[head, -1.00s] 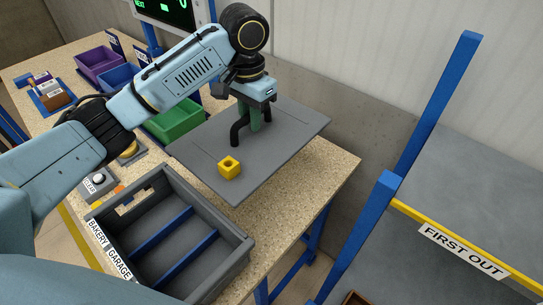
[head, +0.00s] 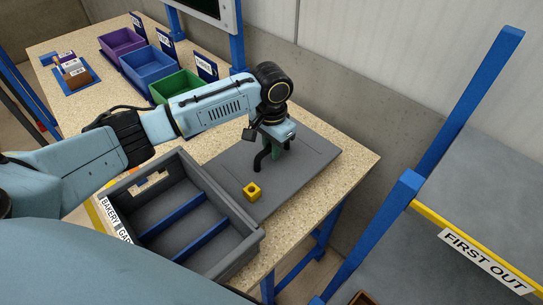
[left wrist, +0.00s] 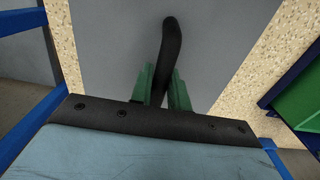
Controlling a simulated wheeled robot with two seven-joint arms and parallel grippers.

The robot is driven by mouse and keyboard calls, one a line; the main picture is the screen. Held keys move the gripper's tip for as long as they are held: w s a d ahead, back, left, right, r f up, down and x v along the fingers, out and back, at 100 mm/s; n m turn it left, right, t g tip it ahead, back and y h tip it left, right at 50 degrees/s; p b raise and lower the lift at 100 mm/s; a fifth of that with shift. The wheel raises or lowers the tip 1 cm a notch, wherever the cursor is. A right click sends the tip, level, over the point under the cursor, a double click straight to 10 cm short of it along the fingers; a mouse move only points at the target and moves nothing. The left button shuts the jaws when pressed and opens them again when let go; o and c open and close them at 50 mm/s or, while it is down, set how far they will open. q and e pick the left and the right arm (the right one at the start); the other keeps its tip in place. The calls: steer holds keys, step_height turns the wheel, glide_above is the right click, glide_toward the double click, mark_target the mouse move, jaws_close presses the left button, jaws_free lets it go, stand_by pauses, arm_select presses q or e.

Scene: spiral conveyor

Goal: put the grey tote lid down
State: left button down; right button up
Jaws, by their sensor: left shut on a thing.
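The grey tote lid (head: 302,168) is a flat panel with a black handle (head: 262,160). It lies level at or just above the right part of the speckled table; I cannot tell whether its underside touches. My left gripper (head: 272,147) is shut on the handle from above. In the left wrist view, the green fingers (left wrist: 162,84) close around the black handle (left wrist: 171,45), with the grey lid (left wrist: 110,45) below. My right gripper is not in view.
The open grey tote (head: 238,250) with blue dividers stands left of the lid, close beside it. Green (head: 181,88), blue (head: 150,66) and purple (head: 122,42) bins line the table's back left. A strip of bare tabletop (head: 350,172) shows right of the lid. A "FIRST OUT" rack (head: 470,235) stands at right.

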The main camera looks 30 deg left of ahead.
arm_select(q)
step_height(320, 180, down, 3)
steer(key=shift+f, duration=0.2)
steer(key=c, duration=1.3)
jaws_free()
steer(key=shift+c, duration=0.2)
step_height(320, 180, up, 12)
steer(key=shift+r+p, duration=0.1)
steer(key=shift+p, duration=0.4)
